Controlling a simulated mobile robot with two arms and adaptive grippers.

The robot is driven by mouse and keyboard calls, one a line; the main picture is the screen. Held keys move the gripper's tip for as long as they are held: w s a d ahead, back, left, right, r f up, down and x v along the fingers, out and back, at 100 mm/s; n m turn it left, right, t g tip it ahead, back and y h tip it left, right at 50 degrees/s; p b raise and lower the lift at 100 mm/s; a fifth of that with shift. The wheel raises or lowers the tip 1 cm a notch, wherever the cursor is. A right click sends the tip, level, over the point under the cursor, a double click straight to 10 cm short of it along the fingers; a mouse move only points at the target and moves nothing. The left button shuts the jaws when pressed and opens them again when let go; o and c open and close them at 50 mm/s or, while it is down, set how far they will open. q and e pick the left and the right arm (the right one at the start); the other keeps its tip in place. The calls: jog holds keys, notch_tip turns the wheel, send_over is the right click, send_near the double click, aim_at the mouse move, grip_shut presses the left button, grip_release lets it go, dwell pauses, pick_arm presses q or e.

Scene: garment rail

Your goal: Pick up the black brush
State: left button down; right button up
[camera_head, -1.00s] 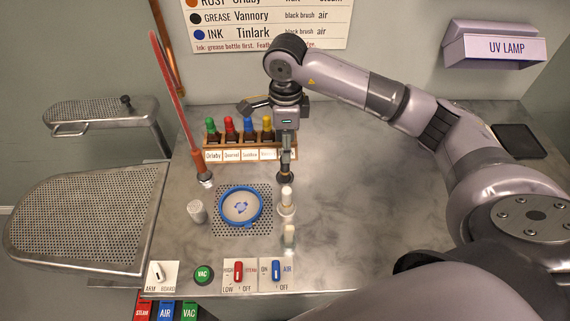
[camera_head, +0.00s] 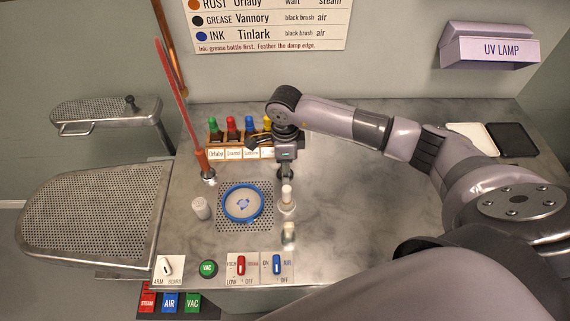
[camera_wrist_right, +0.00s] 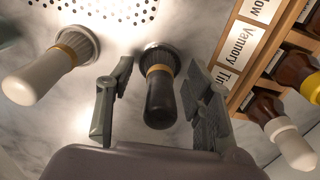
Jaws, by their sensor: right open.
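The black brush (camera_wrist_right: 160,95) stands upright with its dark handle toward the camera and a tan band near its base. My right gripper (camera_wrist_right: 162,88) is open, with one finger on each side of the handle. I see small gaps between the fingers and the handle, so it is not gripped. In the head view my right gripper (camera_head: 286,168) is over the brush spot, behind the white brush (camera_head: 286,198), and mostly hides the black brush. The white brush also shows at left in the right wrist view (camera_wrist_right: 38,78). My left gripper is not in view.
A wooden rack (camera_head: 240,146) of several bottles with coloured caps stands close behind the gripper. A blue ring (camera_head: 226,211) lies on a perforated plate in front. A reddish wand (camera_head: 180,105) stands at left. The counter right of the brushes is clear.

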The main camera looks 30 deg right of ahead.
jog(key=shift+c, duration=0.5)
grip_shut()
jog(key=shift+r, duration=0.15)
notch_tip(320, 180, up, 20)
jog(key=b, duration=0.4)
jog(key=shift+f, duration=0.2)
